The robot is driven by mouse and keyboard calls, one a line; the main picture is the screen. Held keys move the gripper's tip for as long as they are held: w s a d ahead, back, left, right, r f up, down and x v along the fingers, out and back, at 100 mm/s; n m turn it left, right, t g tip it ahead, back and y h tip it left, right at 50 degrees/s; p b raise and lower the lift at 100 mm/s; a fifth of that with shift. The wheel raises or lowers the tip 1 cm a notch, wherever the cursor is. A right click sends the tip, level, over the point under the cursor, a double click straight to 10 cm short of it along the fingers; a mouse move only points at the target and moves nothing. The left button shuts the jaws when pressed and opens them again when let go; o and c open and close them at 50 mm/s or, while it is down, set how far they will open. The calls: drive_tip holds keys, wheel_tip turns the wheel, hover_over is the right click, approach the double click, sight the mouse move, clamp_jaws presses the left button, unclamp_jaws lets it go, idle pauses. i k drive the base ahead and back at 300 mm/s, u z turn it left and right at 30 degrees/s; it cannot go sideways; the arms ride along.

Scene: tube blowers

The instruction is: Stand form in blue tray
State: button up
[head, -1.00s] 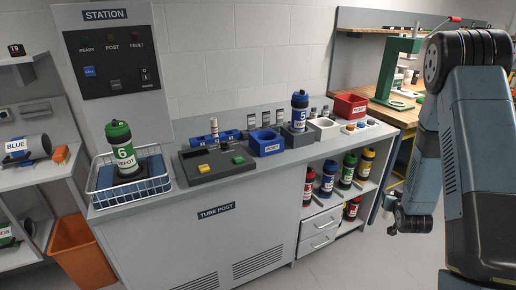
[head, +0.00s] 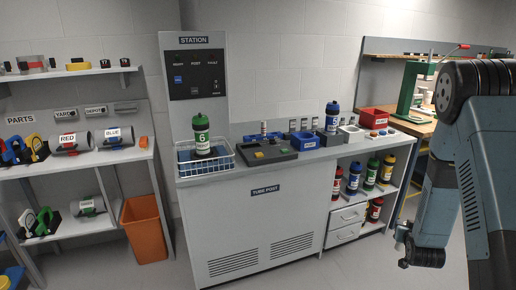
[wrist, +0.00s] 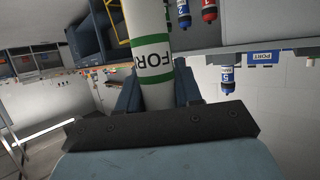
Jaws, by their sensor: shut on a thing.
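The form (wrist: 151,45) is a pale cylinder with green bands and a label showing "FOR", seen in the wrist view. My gripper (wrist: 157,88) is shut on it, one dark finger on either side. The form's far end runs out of frame at the top. In the head view the end of my arm hangs low at the right, and the form cannot be made out there. A small blue tray (head: 303,146) with a front label reading like "PORT" stands on the station counter. My gripper is well apart from it.
A parts shelf (head: 75,165) and orange bin (head: 143,228) stand left. The floor in front looks clear.

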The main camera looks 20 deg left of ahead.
sight(263, 138)
drive_tip(key=u, duration=0.65)
drive_tip(key=k, duration=0.15)
drive_tip(key=z, duration=1.85)
drive_tip(key=i, duration=0.15)
drive_tip(key=u, duration=2.55)
